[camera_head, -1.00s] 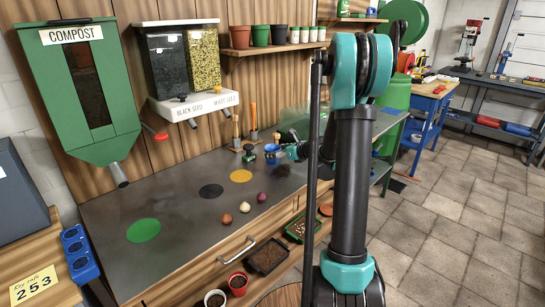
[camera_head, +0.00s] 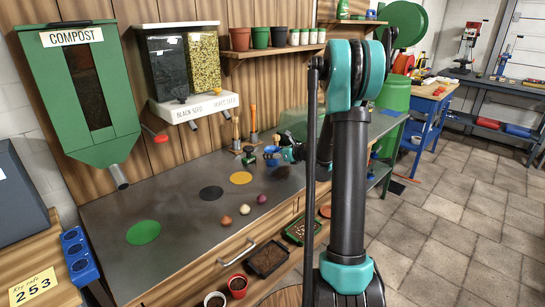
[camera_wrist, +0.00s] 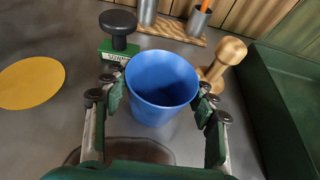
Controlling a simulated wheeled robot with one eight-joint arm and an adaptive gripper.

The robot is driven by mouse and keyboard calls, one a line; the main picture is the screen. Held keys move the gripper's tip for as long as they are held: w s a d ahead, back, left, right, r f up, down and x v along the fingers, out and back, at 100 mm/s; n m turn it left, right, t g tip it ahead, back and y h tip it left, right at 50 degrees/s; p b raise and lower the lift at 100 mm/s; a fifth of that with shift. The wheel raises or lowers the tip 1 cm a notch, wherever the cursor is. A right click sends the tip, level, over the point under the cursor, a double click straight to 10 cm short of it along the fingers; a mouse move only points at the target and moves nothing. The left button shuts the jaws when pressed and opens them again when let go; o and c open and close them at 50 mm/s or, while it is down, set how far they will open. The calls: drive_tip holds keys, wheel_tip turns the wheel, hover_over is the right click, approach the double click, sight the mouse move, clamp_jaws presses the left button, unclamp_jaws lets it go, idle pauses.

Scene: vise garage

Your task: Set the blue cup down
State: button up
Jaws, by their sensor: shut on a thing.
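The blue cup (camera_wrist: 160,85) is upright between the two fingers of my gripper (camera_wrist: 160,103) in the wrist view. The fingers are shut on its sides. I look into its open mouth and see no contents. In the head view the cup (camera_head: 271,157) is small at the far part of the grey bench (camera_head: 170,205), with my gripper (camera_head: 288,154) at its right. It is at or just above the bench top; I cannot tell if its base touches.
A green stamp with a black knob (camera_wrist: 117,38) stands close behind the cup at left, and a wooden tool (camera_wrist: 222,62) at right. A green tray (camera_wrist: 285,105) is further right. A yellow disc (camera_wrist: 30,83) lies left. Onions (camera_head: 245,209) lie near the bench's front edge.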

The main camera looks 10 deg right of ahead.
drive_tip(key=shift+r, duration=0.1)
wheel_tip(320, 180, up, 20)
idle(0.5)
